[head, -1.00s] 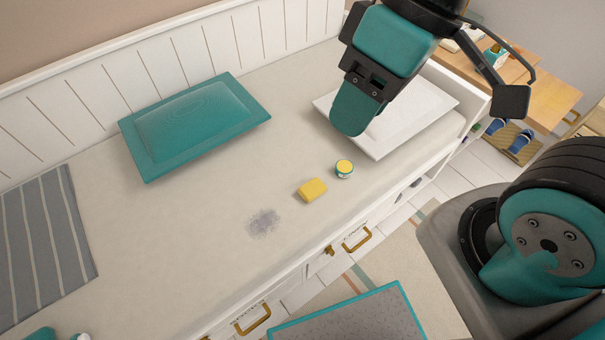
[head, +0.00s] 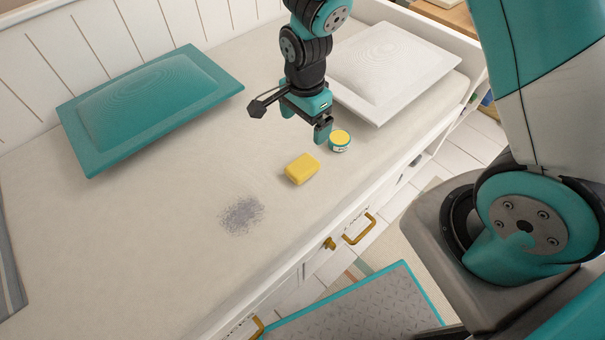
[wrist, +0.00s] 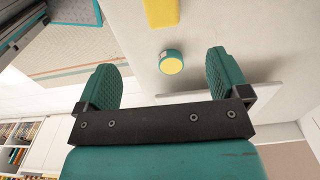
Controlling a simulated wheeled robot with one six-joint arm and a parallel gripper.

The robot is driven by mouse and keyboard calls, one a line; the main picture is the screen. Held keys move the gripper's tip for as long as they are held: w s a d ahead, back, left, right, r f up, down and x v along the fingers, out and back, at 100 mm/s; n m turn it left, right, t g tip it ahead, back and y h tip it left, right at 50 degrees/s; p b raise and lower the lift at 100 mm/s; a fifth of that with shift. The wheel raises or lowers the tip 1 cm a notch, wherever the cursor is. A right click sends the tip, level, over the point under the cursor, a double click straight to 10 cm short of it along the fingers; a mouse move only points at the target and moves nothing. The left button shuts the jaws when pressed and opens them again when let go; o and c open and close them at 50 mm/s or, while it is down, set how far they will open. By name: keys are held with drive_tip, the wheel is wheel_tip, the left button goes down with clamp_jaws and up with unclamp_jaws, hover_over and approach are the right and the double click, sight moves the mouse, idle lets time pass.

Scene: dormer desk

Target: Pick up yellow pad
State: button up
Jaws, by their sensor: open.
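The yellow pad (head: 302,168) is a small block lying on the pale daybed surface, left of a small round teal tin with a yellow lid (head: 340,141). In the wrist view the pad (wrist: 161,12) shows at the top edge, partly cut off, and the tin (wrist: 171,62) shows below it. My gripper (head: 304,122) is open and empty, behind the pad and close beside the tin in the head view. In the wrist view its two fingers (wrist: 165,82) are spread wide with nothing between them.
A grey smudge (head: 241,214) marks the surface left of the pad. A teal cushion (head: 150,108) lies at the back left and a white cushion (head: 393,72) at the back right. The front edge has brass drawer handles (head: 360,229). The surface around the smudge is clear.

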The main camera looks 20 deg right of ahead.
drive_tip(key=b, duration=0.2)
hover_over(302, 165)
drive_tip(key=f, duration=1)
drive_tip(key=shift+s+d+f, duration=0.1)
drive_tip(key=shift+d, duration=0.2)
drive_tip(key=f, duration=0.2)
drive_tip(key=f+b, duration=0.1)
drive_tip(key=f, duration=0.2)
drive_tip(key=shift+a+f+b, duration=0.25)
drive_tip(key=shift+f+b, duration=0.05)
drive_tip(key=shift+b, duration=0.1)
drive_tip(key=c, duration=1.1)
drive_tip(key=shift+o, duration=0.2)
drive_tip(key=shift+r, duration=0.1)
wheel_tip(302, 165, up, 20)
drive_tip(key=p, duration=0.4)
drive_tip(key=shift+p, duration=0.35)
